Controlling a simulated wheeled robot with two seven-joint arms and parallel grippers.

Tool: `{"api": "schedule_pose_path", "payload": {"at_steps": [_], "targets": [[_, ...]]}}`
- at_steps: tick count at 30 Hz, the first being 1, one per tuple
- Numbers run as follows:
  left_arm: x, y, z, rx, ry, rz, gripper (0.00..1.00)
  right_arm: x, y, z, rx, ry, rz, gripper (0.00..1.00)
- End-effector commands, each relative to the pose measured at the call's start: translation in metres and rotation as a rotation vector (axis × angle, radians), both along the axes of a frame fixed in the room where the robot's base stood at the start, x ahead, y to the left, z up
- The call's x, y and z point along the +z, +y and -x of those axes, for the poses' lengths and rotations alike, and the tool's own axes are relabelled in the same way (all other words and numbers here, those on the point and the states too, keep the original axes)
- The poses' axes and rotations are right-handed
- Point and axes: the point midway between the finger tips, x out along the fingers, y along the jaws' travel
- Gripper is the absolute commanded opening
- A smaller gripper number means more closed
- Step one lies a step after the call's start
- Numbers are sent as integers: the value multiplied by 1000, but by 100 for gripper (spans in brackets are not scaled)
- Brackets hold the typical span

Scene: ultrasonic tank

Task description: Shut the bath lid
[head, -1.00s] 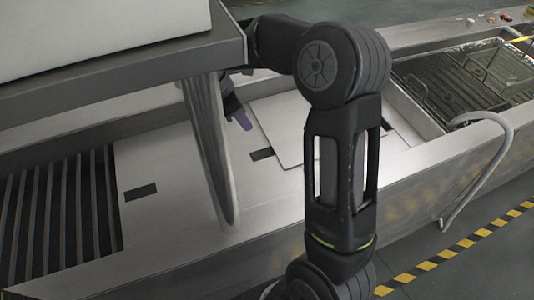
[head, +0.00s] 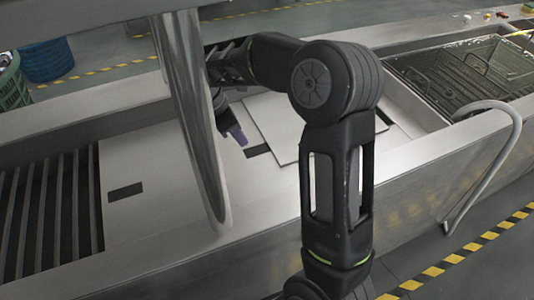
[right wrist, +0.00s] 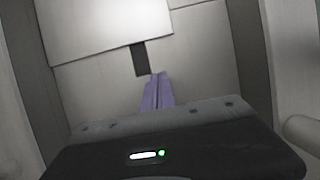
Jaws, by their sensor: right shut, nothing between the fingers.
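A flat pale plate (head: 280,125), which looks like the bath lid, lies on the steel deck left of the open bath (head: 410,70). Its right part is hidden behind my right arm. It also shows in the right wrist view (right wrist: 100,30). A dark patch (head: 257,150) lies at its near left edge. My right gripper (head: 237,136) has purple fingers, shut and empty, left of the plate. In the right wrist view the fingertips (right wrist: 158,76) are close by the dark patch (right wrist: 140,58); I cannot tell whether they touch anything. My left gripper is not in view.
A wire basket (head: 470,75) sits in the bath. A curved steel bar (head: 195,120) stands in the left foreground, and a bent rail (head: 490,160) at the right front. A slatted opening (head: 50,210) is at left. Green and blue baskets (head: 48,60) stand behind.

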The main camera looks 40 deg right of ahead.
Motion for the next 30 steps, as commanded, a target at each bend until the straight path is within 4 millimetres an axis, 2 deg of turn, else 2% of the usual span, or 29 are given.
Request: {"api": "schedule_pose_path", "payload": {"at_steps": [5, 11, 24, 30], "targets": [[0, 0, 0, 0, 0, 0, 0, -2, -1, 0, 0, 1, 0, 0], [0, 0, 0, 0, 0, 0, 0, -18, -7, 3, -1, 3, 0, 0], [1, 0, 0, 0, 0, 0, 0, -95, -36, 13, -1, 5, -1, 0], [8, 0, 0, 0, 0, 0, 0, -92, -64, 21, -3, 0, 0, 0]]}}
